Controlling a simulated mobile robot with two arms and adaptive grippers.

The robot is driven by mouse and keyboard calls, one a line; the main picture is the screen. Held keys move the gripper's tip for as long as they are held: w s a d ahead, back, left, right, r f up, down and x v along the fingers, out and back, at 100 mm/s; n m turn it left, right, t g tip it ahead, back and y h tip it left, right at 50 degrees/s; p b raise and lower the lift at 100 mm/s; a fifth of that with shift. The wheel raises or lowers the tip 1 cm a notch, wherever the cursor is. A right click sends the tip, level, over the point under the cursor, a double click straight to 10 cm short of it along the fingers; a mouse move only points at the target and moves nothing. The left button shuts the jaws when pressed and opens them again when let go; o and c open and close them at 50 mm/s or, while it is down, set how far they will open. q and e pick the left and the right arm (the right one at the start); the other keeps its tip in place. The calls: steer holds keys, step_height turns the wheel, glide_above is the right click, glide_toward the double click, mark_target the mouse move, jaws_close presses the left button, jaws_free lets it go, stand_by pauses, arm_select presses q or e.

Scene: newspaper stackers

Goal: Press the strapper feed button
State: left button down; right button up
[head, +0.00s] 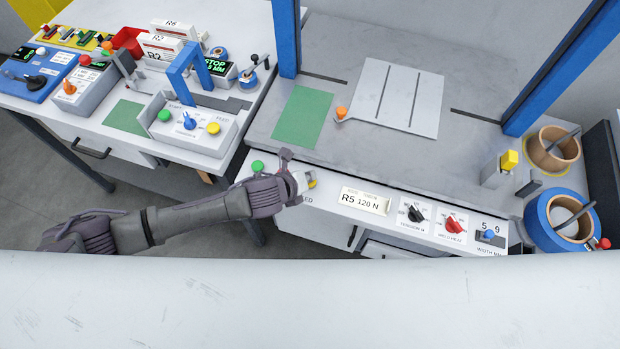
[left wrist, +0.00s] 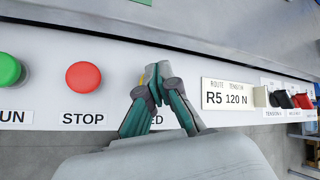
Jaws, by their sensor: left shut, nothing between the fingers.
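The strapper's front panel (head: 330,205) carries a green button (head: 257,167) and a yellow button (head: 312,184) with a label ending in "ED". My left gripper (head: 303,183) is over the panel at the yellow button, covering part of it and its label. In the left wrist view the shut, empty fingertips (left wrist: 157,76) hide most of the yellow button (left wrist: 149,73); I cannot tell whether they touch it. The red STOP button (left wrist: 83,77) and the green RUN button (left wrist: 9,69) lie left of the fingers. My right gripper is not in view.
Right of the yellow button are an "R5 120 N" plate (head: 364,201), a black knob (head: 416,214), a red knob (head: 454,225) and a blue selector (head: 489,234). A blue arch frame (head: 287,40) rises behind. Another control table (head: 110,150) stands at the left.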

arm_select(q)
steer(key=shift+s+f, duration=0.1)
steer(key=shift+f, duration=0.25)
stand_by(0.4)
steer(key=shift+r+p, duration=0.95)
step_height(320, 180, up, 5)
steer(key=p, duration=0.5)
stand_by(0.6)
